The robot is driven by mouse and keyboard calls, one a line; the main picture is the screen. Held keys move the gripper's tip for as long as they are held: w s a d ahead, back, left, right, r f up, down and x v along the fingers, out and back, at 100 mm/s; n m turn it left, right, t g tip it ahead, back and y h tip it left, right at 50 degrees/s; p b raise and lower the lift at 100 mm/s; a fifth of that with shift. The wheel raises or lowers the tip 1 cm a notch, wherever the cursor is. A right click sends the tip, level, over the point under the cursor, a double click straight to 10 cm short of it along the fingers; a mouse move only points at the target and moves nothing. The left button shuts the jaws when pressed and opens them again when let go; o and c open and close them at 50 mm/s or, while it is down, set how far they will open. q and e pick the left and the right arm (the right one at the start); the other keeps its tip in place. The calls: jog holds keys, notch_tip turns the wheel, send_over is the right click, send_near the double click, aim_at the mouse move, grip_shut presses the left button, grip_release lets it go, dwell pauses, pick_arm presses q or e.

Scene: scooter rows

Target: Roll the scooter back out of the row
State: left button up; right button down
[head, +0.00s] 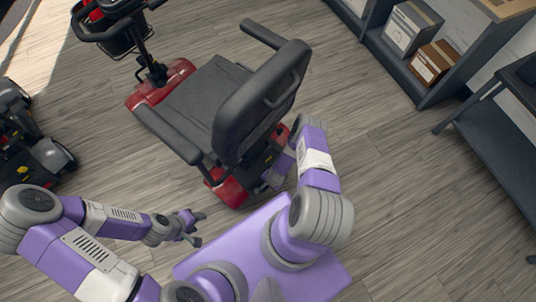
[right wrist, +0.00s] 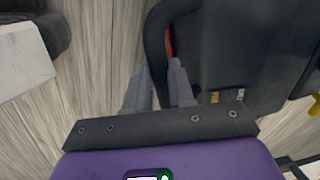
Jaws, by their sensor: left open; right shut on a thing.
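A red mobility scooter with a dark grey seat (head: 202,98) stands in front of me, its backrest towards me and its handlebar and basket at the upper left. My right arm reaches to the scooter's rear, low behind the backrest. In the right wrist view, my right gripper (right wrist: 157,78) is shut on a black curved bar (right wrist: 155,40) at the scooter's rear, next to a dark rear housing (right wrist: 240,55). In the head view its fingers are mostly hidden. My left gripper (head: 197,228) is open and empty, over the floor left of my base, apart from the scooter.
Another dark scooter (head: 35,150) stands at the left edge. A dark shelf with boxes (head: 432,62) is at the upper right, and a dark table or bench (head: 505,130) at the right edge. The wooden floor (head: 385,160) between scooter and shelf is clear.

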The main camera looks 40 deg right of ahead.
jog(key=shift+w+a, duration=0.2)
jog(key=shift+w, duration=0.1)
jog(key=c, duration=1)
grip_release()
jog(key=shift+s+d, duration=0.1)
jog(key=shift+o, duration=0.2)
notch_tip(320, 180, up, 8)
jog(key=s+p, duration=0.1)
jog(key=p, duration=0.2)
jog(key=shift+s+d+f, duration=0.2)
jog(key=shift+f, duration=0.05)
